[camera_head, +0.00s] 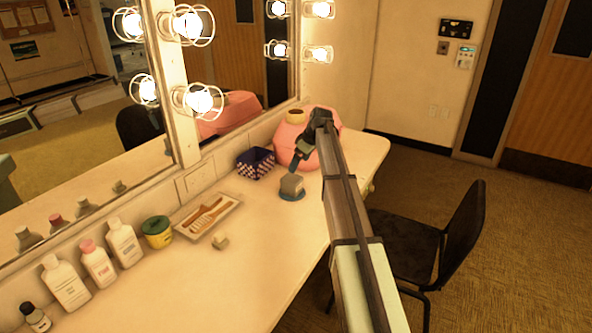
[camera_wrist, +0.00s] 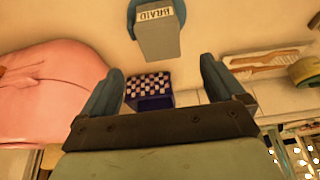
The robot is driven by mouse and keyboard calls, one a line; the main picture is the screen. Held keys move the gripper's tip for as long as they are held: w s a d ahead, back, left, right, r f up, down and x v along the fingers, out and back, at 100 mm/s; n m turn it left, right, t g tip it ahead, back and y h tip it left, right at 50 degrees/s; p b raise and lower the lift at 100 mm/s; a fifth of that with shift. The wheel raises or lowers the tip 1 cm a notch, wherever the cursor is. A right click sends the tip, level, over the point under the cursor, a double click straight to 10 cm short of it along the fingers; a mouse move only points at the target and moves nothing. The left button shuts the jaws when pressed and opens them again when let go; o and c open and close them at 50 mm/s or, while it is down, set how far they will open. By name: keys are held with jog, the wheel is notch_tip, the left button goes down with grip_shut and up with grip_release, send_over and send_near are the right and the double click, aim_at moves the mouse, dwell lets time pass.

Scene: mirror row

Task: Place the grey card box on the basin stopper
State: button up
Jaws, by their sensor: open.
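The grey card box (camera_head: 292,184) stands upright on the blue round basin stopper (camera_head: 292,197) on the counter, and the stopper's rim shows around its base. In the wrist view the box (camera_wrist: 160,40) has a pale label reading "BRAID", and part of the stopper (camera_wrist: 132,14) shows beside it. My gripper (camera_head: 299,163) is just above and behind the box in the head view. In the wrist view my gripper (camera_wrist: 161,68) has its fingers spread with nothing between them, and the box is beyond the fingertips, apart from them.
A pink rounded bag (camera_head: 308,150) and a dark checked box (camera_head: 255,163) stand close behind. The front counter is clear.

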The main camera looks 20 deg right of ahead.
jog(key=shift+v, duration=1.05)
